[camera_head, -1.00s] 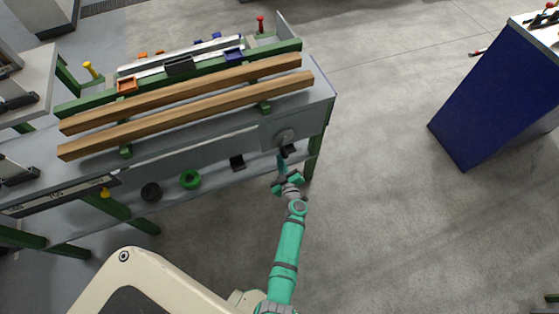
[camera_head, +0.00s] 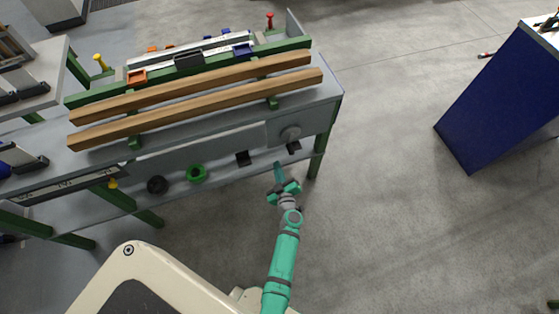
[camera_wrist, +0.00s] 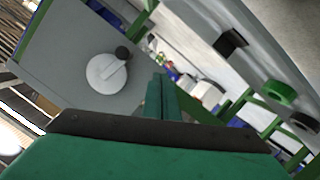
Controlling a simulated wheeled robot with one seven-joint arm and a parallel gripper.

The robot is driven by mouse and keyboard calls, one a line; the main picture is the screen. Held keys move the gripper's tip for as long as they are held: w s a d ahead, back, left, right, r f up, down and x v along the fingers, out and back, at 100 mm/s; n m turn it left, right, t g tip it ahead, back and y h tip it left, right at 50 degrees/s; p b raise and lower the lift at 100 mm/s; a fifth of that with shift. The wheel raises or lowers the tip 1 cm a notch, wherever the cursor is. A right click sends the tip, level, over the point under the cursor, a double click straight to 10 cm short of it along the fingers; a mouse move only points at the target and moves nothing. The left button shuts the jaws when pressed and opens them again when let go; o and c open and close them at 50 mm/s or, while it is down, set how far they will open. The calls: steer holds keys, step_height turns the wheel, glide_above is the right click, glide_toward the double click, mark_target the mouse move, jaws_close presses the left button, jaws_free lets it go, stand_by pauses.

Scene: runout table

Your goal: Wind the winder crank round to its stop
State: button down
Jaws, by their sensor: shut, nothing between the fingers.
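The winder crank is a pale grey disc (camera_head: 290,132) on the front panel at the right end of the runout table (camera_head: 332,93). Its black knob (camera_head: 294,147) sits below the disc in the head view. In the wrist view the disc (camera_wrist: 104,75) is left of the fingers, with the knob (camera_wrist: 122,52) at its upper right. My gripper (camera_head: 278,165) is below and left of the knob, apart from it. Its green fingers (camera_wrist: 162,96) are shut together with nothing between them.
A black block (camera_head: 243,158), a green ring (camera_head: 197,173) and a black ring (camera_head: 157,185) line the table front left of the crank. Two wooden beams (camera_head: 200,96) lie on top. A blue cabinet (camera_head: 495,100) stands far right. Floor between is clear.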

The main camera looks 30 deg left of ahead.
steer(key=s+d+f+t+h, duration=0.25)
steer(key=d+h, duration=0.35)
steer(key=d, duration=0.6)
steer(key=s+a+r+n+y, duration=0.2)
steer(key=a+r+n+y, duration=0.4)
steer(key=a, duration=0.3)
steer(key=w+a+f, duration=0.2)
steer(key=w, duration=0.8)
steer(key=shift+w+a, duration=0.3)
steer(key=shift+a, duration=0.1)
